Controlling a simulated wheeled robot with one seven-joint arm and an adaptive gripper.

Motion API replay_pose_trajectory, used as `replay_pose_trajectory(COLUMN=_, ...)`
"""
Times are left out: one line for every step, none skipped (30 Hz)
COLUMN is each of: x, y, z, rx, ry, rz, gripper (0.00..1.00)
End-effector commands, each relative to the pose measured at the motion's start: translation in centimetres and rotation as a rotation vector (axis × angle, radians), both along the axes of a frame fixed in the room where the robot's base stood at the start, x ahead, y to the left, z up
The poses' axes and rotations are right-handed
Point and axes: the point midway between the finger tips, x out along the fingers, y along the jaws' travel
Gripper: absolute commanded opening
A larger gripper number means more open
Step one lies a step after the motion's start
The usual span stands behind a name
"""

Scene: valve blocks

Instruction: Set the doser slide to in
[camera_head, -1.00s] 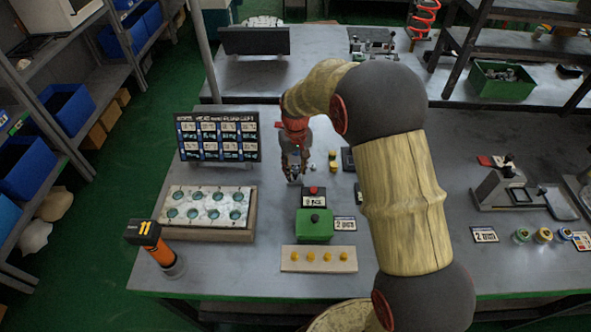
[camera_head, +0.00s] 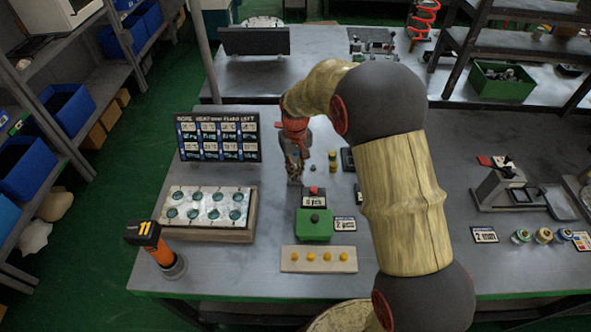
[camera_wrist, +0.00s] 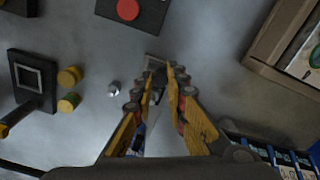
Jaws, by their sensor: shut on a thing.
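My gripper (camera_head: 294,176) points down at a small grey piece on the table, behind and left of the red-button box. In the wrist view my gripper (camera_wrist: 162,76) has its yellow-and-dark fingers close together around a small dark part, which I take to be the doser slide (camera_wrist: 161,82). A small grey plate (camera_wrist: 154,62) shows at the fingertips. The fingers hide most of the held part, so I cannot tell its in or out position.
A tray with teal discs (camera_head: 250,220) is at left, below a dark sign board (camera_head: 217,158). A small silver knob (camera_wrist: 113,88) is close beside the fingers.

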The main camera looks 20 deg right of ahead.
Motion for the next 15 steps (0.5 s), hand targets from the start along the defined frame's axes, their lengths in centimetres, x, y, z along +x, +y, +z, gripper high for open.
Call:
replay_pose_trajectory(x=0.0, y=0.0, z=0.0, rx=0.0, ry=0.0, rz=0.0, gripper=0.0)
replay_pose_trajectory(x=0.0, y=0.0, z=0.0, rx=0.0, ry=0.0, rz=0.0, gripper=0.0)
replay_pose_trajectory(x=0.0, y=0.0, z=0.0, rx=0.0, ry=0.0, rz=0.0, gripper=0.0)
replay_pose_trajectory(x=0.1, y=0.0, z=0.0, rx=0.0, ry=0.0, rz=0.0, gripper=0.0)
replay_pose_trajectory(x=0.2, y=0.0, z=0.0, rx=0.0, ry=0.001, rz=-0.001, gripper=0.0)
replay_pose_trajectory(x=0.4, y=-0.1, z=0.1, rx=0.0, ry=0.001, rz=-0.001, gripper=0.0)
replay_pose_trajectory(x=0.6, y=-0.2, z=0.1, rx=0.0, ry=0.002, rz=-0.001, gripper=0.0)
replay_pose_trajectory(x=1.0, y=-0.3, z=0.1, rx=0.0, ry=0.002, rz=-0.001, gripper=0.0)
replay_pose_trajectory(x=1.5, y=-0.5, z=0.2, rx=0.0, ry=0.001, rz=-0.001, gripper=0.0)
replay_pose_trajectory(x=1.9, y=-0.6, z=0.2, rx=0.0, ry=0.003, rz=-0.001, gripper=0.0)
replay_pose_trajectory(x=2.4, y=-0.8, z=0.3, rx=0.0, ry=0.002, rz=-0.001, gripper=0.0)
replay_pose_trajectory(x=2.9, y=-0.9, z=0.2, rx=0.0, ry=0.002, rz=0.0, gripper=0.0)
replay_pose_trajectory(x=3.3, y=-1.1, z=0.2, rx=0.0, ry=0.002, rz=0.0, gripper=0.0)
replay_pose_trajectory(x=3.7, y=-1.2, z=0.2, rx=0.0, ry=0.002, rz=0.0, gripper=0.0)
replay_pose_trajectory(x=4.1, y=-1.3, z=0.2, rx=0.0, ry=0.002, rz=0.0, gripper=0.0)
